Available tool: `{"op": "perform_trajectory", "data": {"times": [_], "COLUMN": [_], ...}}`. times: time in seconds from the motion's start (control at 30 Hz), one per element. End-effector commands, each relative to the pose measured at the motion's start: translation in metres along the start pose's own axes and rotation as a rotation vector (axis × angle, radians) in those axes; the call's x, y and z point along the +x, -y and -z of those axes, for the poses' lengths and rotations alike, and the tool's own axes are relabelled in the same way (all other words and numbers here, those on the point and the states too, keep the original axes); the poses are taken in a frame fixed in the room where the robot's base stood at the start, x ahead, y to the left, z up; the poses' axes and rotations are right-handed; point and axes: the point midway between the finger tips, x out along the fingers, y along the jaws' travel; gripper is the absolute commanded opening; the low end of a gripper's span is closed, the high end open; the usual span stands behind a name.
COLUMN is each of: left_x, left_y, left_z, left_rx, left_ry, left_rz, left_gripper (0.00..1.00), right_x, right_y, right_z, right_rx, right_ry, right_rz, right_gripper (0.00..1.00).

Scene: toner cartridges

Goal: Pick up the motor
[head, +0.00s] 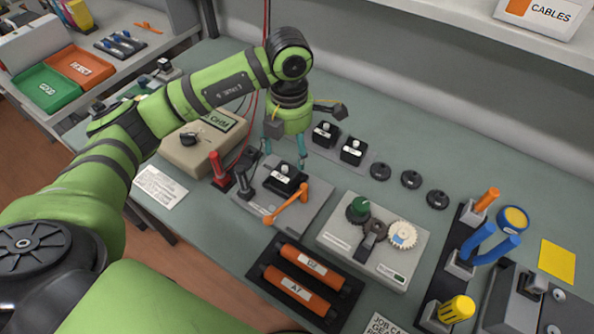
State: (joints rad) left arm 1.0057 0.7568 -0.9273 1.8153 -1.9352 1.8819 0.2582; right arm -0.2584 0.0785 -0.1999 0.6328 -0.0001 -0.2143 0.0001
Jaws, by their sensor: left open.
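A black block-shaped motor (285,180) with a white label on top sits in a grey fixture (310,212) with an orange lever (291,207). Two similar black motors, one (325,133) farther back and one (352,151) nearer, stand on a grey tray to the right of my gripper. My left gripper (285,160) is open, fingers pointing down, just behind and above the motor in the fixture. Nothing shows between its fingers. I cannot tell whether a finger touches anything. My right gripper is not in view.
A beige meter box (190,152) and red and black probe-like posts stand left of the fixture. A grey gear unit (347,240) is at right, and orange cartridges (298,287) lie in front. Black round discs (411,180) lie behind. Bare bench shows at back right.

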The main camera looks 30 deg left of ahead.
Motion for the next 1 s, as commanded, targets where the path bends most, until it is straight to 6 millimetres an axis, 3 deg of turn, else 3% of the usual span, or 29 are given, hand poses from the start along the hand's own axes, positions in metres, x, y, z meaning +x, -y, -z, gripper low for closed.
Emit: {"op": "perform_trajectory", "data": {"times": [0.07,0.3,0.37,0.47,0.6,0.73,0.9,0.93,1.0], "left_x": [0.008,0.026,0.033,0.048,0.068,0.076,0.077,0.077,0.077], "left_y": [0.0,0.0,-0.001,-0.002,-0.002,-0.003,-0.003,-0.003,-0.003], "left_z": [0.0,0.002,0.004,0.008,0.008,0.008,0.007,0.007,0.007], "left_rx": [0.0,-0.001,-0.001,0.0,0.001,0.001,0.002,0.002,0.002], "left_ry": [0.0,-0.002,-0.004,-0.004,-0.001,0.001,0.002,0.002,0.002], "left_rz": [0.0,0.003,0.003,0.004,0.004,0.002,0.002,0.002,0.002], "left_gripper": [0.76,0.76,0.76,0.76,0.76,0.76,0.76,0.71,0.43], "right_x": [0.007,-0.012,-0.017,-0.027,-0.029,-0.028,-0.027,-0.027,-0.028], "right_y": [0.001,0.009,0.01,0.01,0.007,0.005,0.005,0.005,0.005], "right_z": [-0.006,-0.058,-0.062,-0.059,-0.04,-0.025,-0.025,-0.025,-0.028], "right_rx": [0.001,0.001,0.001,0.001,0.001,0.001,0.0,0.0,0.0], "right_ry": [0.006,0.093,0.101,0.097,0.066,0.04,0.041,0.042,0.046], "right_rz": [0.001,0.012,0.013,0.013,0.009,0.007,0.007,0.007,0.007], "right_gripper": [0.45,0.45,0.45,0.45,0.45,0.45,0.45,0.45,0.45]}}
